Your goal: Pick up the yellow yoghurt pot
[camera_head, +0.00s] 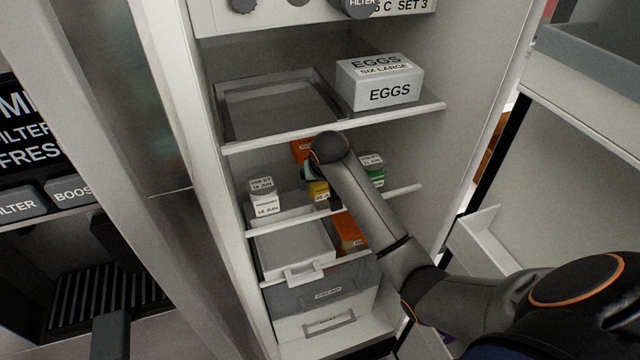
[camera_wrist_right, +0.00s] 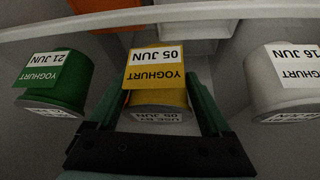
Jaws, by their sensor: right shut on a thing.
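The yellow yoghurt pot (camera_wrist_right: 157,92) is between the two fingers of my right gripper (camera_wrist_right: 160,100) in the right wrist view, with a label reading 05 JUN. The fingers are shut on its sides. In the head view the yellow pot (camera_head: 319,190) is partly hidden behind my right forearm and wrist, on or just above the middle fridge shelf. I cannot tell whether it touches the shelf. My left gripper is not in view.
A green pot (camera_wrist_right: 54,82) and a white pot (camera_wrist_right: 283,80) stand on either side of the yellow one. An orange item (camera_head: 349,232) lies below.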

